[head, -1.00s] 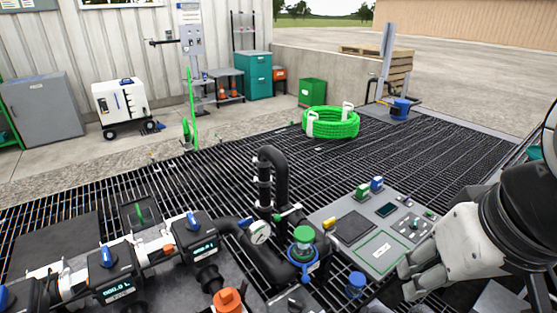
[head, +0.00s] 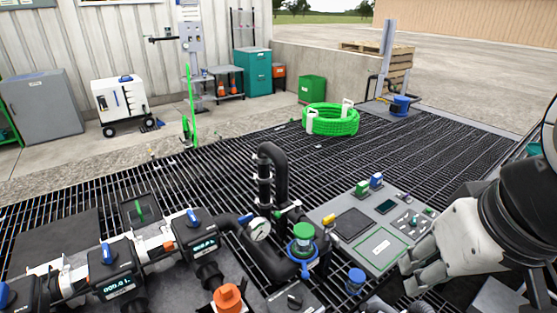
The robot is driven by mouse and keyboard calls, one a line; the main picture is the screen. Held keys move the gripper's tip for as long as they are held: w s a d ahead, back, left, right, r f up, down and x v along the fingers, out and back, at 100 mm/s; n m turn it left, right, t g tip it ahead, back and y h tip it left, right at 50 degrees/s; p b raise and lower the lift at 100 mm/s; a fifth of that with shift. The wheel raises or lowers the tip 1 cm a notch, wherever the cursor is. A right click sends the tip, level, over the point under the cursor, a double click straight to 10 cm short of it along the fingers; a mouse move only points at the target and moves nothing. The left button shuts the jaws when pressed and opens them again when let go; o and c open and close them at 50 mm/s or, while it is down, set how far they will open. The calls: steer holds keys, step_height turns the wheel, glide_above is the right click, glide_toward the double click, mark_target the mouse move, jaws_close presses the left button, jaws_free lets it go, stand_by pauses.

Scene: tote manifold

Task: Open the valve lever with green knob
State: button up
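The pipework at the front carries several green parts. A round green cap (head: 303,230) sits on a blue-collared fitting. A small green-tipped lever (head: 281,216) is on the black pipe beside the gauge. A thin green handle (head: 139,209) stands in a dark square plate at the left. I cannot tell for certain which is the valve lever with the green knob. My gripper (head: 407,276) is at the lower right, over the near edge of the control panel, apart from all these parts. Its fingers are seen from the side, and their gap is unclear. Nothing shows in it.
A grey control panel (head: 378,250) with buttons lies between the fittings and my arm. A black bent pipe (head: 278,175) rises in the middle. An orange knob (head: 228,297) and blue-handled meters (head: 198,240) stand front left. A green hose coil (head: 332,122) lies on open grating behind.

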steer(key=shift+w, duration=0.3)
jaws_close()
steer(key=n+g+y+b, duration=0.1)
steer(key=n+y+b, duration=0.1)
steer(key=n+b, duration=0.7)
glide_above(288, 210)
steer(key=w+a+b, duration=0.2)
steer(key=a, duration=0.2)
step_height(288, 210, down, 26)
steer(key=m, duration=0.2)
step_height(288, 210, down, 9)
steer(key=shift+s+d, duration=0.2)
steer(key=shift+d, duration=0.05)
